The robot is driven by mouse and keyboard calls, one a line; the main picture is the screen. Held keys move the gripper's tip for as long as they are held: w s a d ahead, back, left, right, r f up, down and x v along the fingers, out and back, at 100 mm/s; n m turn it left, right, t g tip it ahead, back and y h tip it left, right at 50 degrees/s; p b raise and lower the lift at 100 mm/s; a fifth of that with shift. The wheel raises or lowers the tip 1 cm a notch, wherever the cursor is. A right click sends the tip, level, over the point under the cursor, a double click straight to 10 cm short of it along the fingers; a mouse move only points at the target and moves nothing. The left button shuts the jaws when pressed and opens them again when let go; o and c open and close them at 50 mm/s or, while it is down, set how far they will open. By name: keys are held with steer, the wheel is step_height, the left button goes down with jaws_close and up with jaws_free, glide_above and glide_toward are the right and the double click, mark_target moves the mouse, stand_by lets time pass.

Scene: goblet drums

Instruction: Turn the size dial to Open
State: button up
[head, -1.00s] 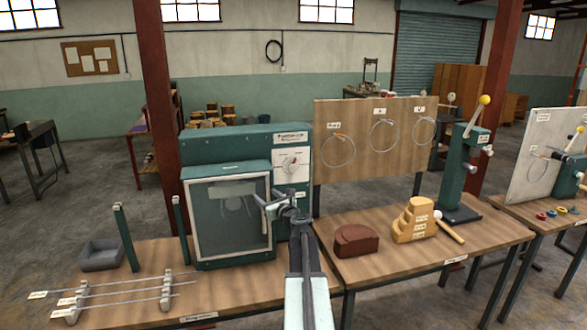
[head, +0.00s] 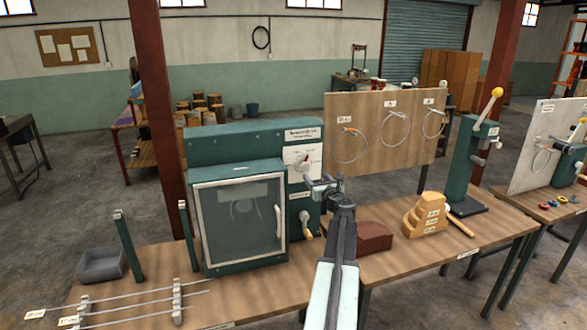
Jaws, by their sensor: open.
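The size dial (head: 303,163) is a small knob with a reddish pointer on a white panel (head: 314,152) at the upper right of a green machine (head: 240,146). The panel's lettering is too small to read, so the dial's setting cannot be told. My gripper (head: 322,184) is open and empty. In the picture it is just below and right of the dial, overlapping the machine's right edge. How far it is from the panel in depth is unclear.
The machine's glazed door (head: 238,222) is closed, with a handle on its right. A crank (head: 305,226) sits below the dial. A board with wire hoops (head: 380,160), a brown block (head: 373,237) and stepped wooden blocks (head: 427,215) stand right.

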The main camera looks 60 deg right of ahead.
mark_target(306, 168)
steer(key=x, duration=0.8)
steer(key=shift+w+a, duration=0.2)
steer(key=shift+w, duration=0.15)
jaws_close()
